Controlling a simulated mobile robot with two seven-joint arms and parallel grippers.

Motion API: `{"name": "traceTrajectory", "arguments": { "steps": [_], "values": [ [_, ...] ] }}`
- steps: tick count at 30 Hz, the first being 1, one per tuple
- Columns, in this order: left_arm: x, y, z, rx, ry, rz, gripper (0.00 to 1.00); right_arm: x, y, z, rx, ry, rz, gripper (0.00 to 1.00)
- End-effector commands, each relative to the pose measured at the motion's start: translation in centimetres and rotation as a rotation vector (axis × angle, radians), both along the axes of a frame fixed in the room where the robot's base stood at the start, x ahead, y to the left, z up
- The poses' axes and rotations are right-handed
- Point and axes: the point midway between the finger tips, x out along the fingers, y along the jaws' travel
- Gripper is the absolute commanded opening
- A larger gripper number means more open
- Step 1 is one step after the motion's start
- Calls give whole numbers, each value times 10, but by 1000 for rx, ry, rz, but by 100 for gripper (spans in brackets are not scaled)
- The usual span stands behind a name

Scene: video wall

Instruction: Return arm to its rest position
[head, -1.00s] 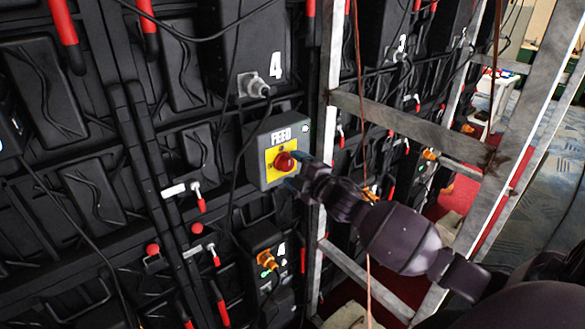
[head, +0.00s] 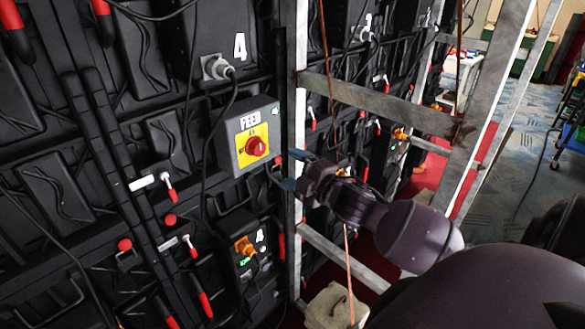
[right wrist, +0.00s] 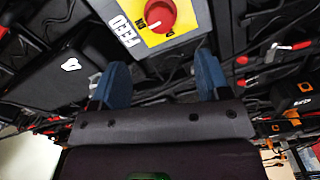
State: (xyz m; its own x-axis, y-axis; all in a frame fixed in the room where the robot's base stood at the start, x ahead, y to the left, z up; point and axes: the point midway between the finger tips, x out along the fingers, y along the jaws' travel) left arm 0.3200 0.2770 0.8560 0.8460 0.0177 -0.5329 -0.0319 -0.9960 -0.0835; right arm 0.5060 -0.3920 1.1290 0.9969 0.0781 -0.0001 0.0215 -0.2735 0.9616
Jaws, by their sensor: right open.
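My right gripper (head: 291,170) is open and empty in the head view. Its blue fingertips are apart, just right of the FEED box, and do not touch the red knob. In the right wrist view the two blue fingers of the gripper (right wrist: 158,78) stand wide apart with nothing between them. The FEED box (head: 231,150) is grey with a yellow plate and a red rotary knob (head: 257,146). The knob also shows at the top of the right wrist view (right wrist: 176,12). My left gripper is in neither view.
A metal frame with an upright post (head: 293,90) and a crossbar (head: 375,103) stands close beside my right arm. Black panels with cables and red handles fill the left. A lower box with an orange connector (head: 245,248) sits below. Blue carpet (head: 515,190) lies open at right.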

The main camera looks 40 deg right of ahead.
Motion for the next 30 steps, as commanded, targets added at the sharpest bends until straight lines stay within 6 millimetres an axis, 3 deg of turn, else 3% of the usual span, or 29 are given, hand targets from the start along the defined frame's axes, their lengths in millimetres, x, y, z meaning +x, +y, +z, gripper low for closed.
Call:
{"name": "traceTrajectory", "arguments": {
  "steps": [13,18,23,30],
  "values": [
    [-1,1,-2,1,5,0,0,0,0,0,12,1,0,70],
    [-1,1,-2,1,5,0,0,1,-2,-6,129,29,-8,70],
    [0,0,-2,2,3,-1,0,-9,8,-53,382,121,-47,70],
    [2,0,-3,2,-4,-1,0,-52,35,-144,715,280,-148,70]
  ]
}}
